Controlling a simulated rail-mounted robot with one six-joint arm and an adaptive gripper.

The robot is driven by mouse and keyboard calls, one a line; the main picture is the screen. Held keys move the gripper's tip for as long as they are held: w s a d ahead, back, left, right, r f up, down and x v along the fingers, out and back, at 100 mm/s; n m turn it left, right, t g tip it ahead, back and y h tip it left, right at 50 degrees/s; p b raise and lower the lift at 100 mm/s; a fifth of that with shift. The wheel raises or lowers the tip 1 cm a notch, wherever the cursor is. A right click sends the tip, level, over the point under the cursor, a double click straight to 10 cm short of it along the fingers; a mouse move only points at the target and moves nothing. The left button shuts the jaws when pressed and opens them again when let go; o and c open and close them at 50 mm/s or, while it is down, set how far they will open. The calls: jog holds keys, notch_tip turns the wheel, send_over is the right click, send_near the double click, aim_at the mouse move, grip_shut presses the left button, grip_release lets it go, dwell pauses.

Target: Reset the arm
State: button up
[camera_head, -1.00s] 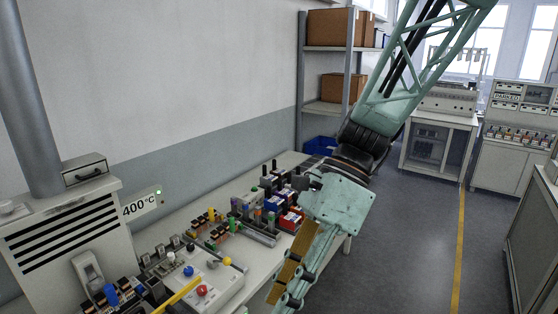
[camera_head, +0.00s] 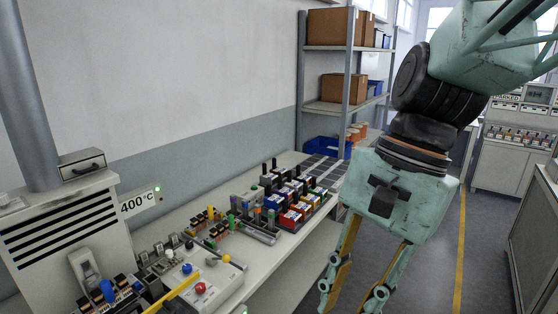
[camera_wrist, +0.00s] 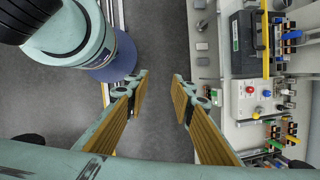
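My gripper (camera_head: 348,298) hangs in the right half of the head view, pale green with brown finger pads, and points down beside the bench. Its two fingers are apart. In the wrist view my gripper (camera_wrist: 159,84) is open with nothing between the fingers; only grey floor shows there. The lower finger ends are near the bottom edge of the head view. My arm comes in from the upper right, above the gripper.
The workbench (camera_head: 279,262) with connector blocks (camera_head: 290,203) and a button panel (camera_head: 207,283) is left of my gripper. A shelf (camera_head: 335,108) with boxes stands behind. The floor (camera_head: 490,240) at right is free. The bench's panel side also shows in the wrist view (camera_wrist: 242,140).

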jog(key=s+d+r+n+t+h+b, duration=0.1)
jog(key=s+d+n+t+h+b, duration=0.2)
jog(key=s+d+n+t, duration=0.2)
jog(key=shift+s+d+r+n+b, duration=0.25)
jog(key=shift+s+d+n, duration=0.8)
jog(key=shift+d+n, duration=1.5)
